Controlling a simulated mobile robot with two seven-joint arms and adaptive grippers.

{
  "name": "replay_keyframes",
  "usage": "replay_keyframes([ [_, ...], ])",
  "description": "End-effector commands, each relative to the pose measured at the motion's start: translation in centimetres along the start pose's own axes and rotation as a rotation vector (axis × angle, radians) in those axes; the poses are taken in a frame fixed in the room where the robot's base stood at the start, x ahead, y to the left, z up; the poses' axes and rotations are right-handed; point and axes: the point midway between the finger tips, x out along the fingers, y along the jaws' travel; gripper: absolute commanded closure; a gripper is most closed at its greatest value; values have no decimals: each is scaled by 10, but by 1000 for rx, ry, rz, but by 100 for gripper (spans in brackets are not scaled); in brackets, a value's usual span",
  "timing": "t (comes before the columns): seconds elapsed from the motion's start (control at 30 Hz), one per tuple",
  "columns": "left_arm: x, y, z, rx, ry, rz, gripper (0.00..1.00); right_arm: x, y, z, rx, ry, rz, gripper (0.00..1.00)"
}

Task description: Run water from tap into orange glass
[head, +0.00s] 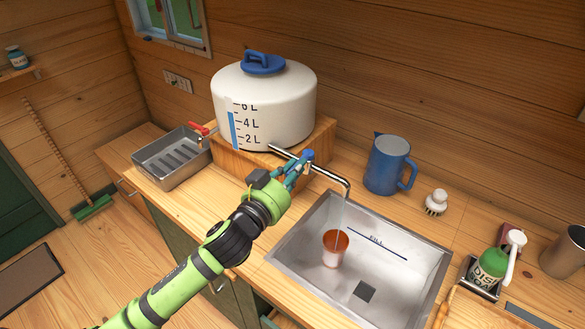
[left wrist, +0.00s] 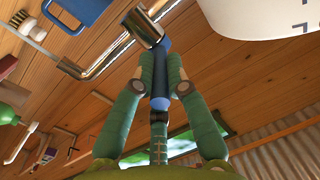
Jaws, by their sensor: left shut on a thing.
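The orange glass (head: 334,260) stands upright in the steel sink (head: 300,262). The metal tap (head: 330,176) comes from the white water tank (head: 285,98) and its spout bends down over the glass. My left gripper (head: 300,166) is at the tap's blue lever. My right gripper is not in view.
A blue jug (head: 387,165) and a white brush (head: 436,203) stand behind the sink. A green soap bottle (head: 488,266) and a metal cup (head: 563,251) are at the right.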

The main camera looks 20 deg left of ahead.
Motion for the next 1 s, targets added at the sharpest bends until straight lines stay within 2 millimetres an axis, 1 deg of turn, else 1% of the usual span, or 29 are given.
replay_keyframes([
  [0.27, 0, 0, 1, -1, -5, -4, 100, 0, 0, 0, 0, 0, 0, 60],
  [0.3, 0, 0, 1, -1, -5, -4, 77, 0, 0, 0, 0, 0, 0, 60],
  [0.33, 0, 0, 1, -1, -5, -4, 65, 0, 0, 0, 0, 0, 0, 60],
  [0.37, 0, 0, 1, -1, -5, -4, 61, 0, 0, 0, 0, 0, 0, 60],
  [0.67, 0, 0, 1, 0, -4, -4, 61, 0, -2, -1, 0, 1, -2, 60],
  [0.77, -4, 0, 1, -1, -5, -3, 61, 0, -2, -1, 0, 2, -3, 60],
  [0.87, -15, 1, 2, -2, -6, -3, 61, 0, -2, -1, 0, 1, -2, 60],
  [1.0, -41, 1, 2, -3, -7, -3, 61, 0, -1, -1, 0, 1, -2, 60],
])
